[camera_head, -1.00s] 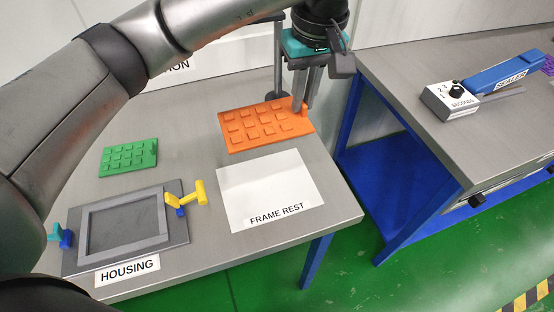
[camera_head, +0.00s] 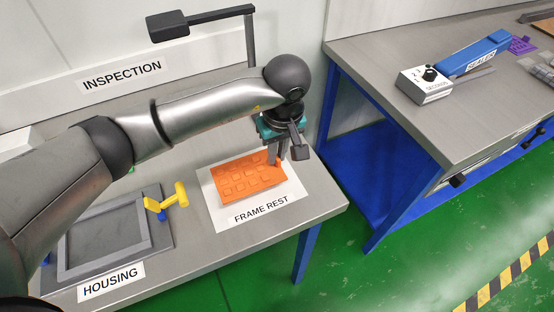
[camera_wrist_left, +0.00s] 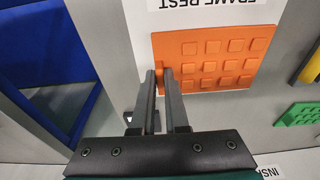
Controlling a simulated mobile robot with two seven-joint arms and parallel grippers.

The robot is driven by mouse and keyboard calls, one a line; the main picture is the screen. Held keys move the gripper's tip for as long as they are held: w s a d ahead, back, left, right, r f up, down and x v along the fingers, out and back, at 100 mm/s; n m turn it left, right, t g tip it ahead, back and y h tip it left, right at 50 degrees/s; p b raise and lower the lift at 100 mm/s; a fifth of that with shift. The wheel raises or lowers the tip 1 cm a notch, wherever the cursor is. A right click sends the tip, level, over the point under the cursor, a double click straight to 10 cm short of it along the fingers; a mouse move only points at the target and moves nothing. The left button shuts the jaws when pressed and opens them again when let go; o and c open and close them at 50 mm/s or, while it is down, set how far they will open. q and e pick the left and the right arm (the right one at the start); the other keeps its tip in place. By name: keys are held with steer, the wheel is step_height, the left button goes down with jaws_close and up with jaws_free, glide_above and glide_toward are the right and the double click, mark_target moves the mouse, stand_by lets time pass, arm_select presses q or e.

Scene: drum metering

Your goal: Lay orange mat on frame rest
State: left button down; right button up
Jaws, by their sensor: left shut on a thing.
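The orange mat (camera_head: 243,180), with rows of raised square pads, is over the white FRAME REST sheet (camera_head: 294,194) on the bench in the head view. White margins and the label show around it; I cannot tell whether it touches the sheet. My left gripper (camera_head: 278,160) points down and is shut on the mat at its right-hand edge. In the left wrist view the fingers (camera_wrist_left: 160,76) meet the left edge of the mat (camera_wrist_left: 212,62), with the white sheet (camera_wrist_left: 215,14) beyond it. My right gripper is not in view.
The grey HOUSING (camera_head: 103,240) with yellow (camera_head: 176,196) clamp stands left of the sheet. A green mat (camera_wrist_left: 301,114) lies nearby in the left wrist view. A lamp-like arm (camera_head: 205,20) stands behind. A second bench (camera_head: 385,60) holds the blue sealer (camera_head: 476,54).

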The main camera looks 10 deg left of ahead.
arm_select(q)
steer(key=shift+f, duration=1.3)
steer(key=shift+f, duration=0.15)
steer(key=c, duration=0.9)
jaws_free()
steer(key=r, duration=0.4)
steer(key=s+r, duration=0.1)
steer(key=r, duration=0.3)
steer(key=d+r, duration=0.1)
steer(key=r, duration=0.3)
steer(key=shift+s+r+p, duration=0.1)
steer(key=shift+s+p, duration=0.15)
steer(key=shift+p, duration=0.15)
